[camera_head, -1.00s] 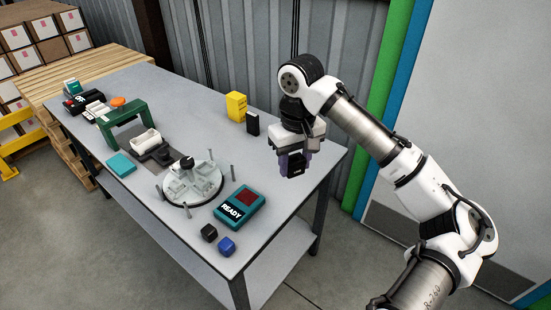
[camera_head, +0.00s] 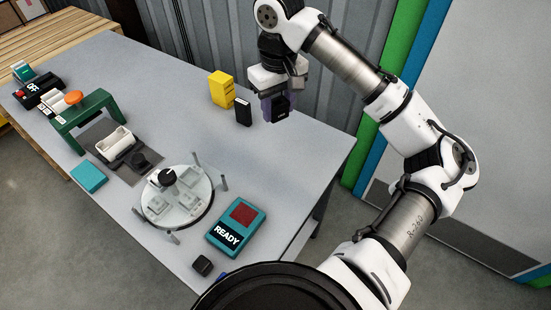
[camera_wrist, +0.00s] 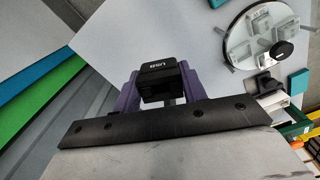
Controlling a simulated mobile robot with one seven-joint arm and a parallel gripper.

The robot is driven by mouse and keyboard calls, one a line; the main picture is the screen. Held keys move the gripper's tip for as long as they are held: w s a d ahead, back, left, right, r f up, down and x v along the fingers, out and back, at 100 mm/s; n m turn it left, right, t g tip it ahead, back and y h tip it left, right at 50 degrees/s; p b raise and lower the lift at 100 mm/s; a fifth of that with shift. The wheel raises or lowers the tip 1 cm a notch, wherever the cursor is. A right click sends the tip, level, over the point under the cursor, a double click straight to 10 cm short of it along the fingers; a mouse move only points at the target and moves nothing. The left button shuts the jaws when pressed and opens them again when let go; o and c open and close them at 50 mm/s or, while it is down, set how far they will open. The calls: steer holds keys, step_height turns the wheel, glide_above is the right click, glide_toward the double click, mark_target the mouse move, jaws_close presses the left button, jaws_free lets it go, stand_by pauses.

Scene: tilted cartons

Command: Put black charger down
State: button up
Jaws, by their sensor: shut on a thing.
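The black charger (camera_wrist: 160,72), a small block marked USB, is held between the purple fingers of my gripper (camera_head: 276,108). It also shows in the head view as a dark block (camera_head: 281,107). My gripper is shut on it near the back right of the grey table (camera_head: 290,170). The gap between charger and tabletop is hard to judge. In the wrist view bare tabletop shows beyond the charger.
A yellow box (camera_head: 221,88) and an upright black box (camera_head: 243,111) stand just left of my gripper. A round clear turntable (camera_head: 178,215) and a teal READY device (camera_head: 236,227) are nearer the front. A small black cube (camera_head: 202,265) sits at the front edge. The right part is clear.

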step_height(320, 180, down, 19)
steer(key=shift+s+f+p, duration=0.1)
steer(key=shift+p, duration=1.15)
steer(key=shift+f, duration=0.1)
steer(key=o, duration=1)
step_height(320, 180, up, 12)
steer(key=shift+r+b, duration=0.2)
steer(key=shift+b, duration=1)
